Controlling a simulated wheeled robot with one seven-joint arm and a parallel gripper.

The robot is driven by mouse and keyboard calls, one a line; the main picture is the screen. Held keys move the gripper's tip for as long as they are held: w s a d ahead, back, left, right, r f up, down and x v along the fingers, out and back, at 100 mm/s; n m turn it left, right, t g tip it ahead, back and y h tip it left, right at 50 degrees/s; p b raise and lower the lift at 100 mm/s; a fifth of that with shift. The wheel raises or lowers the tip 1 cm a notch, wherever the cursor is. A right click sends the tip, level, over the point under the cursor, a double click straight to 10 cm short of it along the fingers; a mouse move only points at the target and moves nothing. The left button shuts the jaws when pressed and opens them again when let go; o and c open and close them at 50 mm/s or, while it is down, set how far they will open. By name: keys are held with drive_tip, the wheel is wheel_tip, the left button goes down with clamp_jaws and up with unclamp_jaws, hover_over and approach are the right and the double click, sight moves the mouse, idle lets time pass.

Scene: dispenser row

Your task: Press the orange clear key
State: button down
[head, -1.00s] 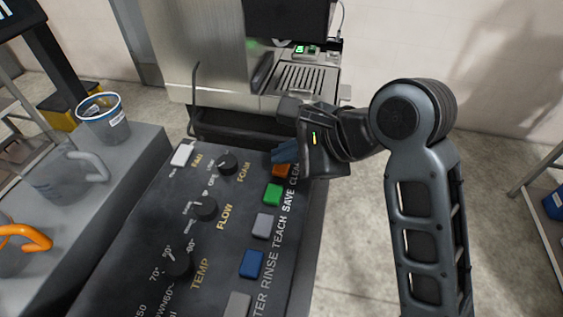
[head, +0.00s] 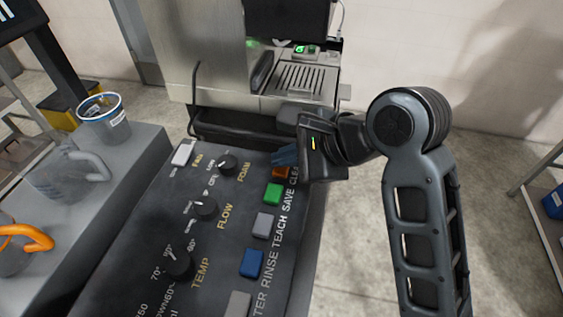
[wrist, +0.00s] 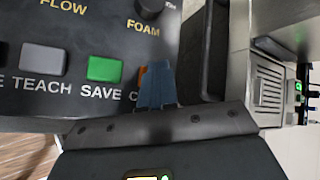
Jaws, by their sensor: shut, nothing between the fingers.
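The orange clear key (head: 281,173) is at the far end of the right-hand key row on the dark panel (head: 225,240). My gripper (head: 284,156) is shut and empty, with its blue fingers over the far part of the key. In the wrist view the fingers (wrist: 156,84) hide most of the key; only a thin orange edge (wrist: 142,74) shows at their left. I cannot tell whether the fingertips touch the key. The label beside it is partly covered by my gripper.
The green SAVE key (head: 273,194) is beside the clear key, followed by the grey TEACH key (head: 264,225) and blue RINSE key (head: 251,263). Knobs, including FOAM (head: 227,164), are to the left. A machine with a drip grate (head: 305,83) stands beyond.

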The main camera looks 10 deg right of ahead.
sight(286, 170)
drive_tip(key=shift+r+p, duration=0.95)
drive_tip(key=shift+p, duration=0.55)
wheel_tip(286, 170, up, 3)
drive_tip(key=p, duration=0.3)
drive_tip(key=shift+f+p, duration=0.2)
drive_tip(key=shift+p, duration=0.1)
drive_tip(key=shift+r+p, duration=0.65)
drive_tip(key=shift+r, duration=0.5)
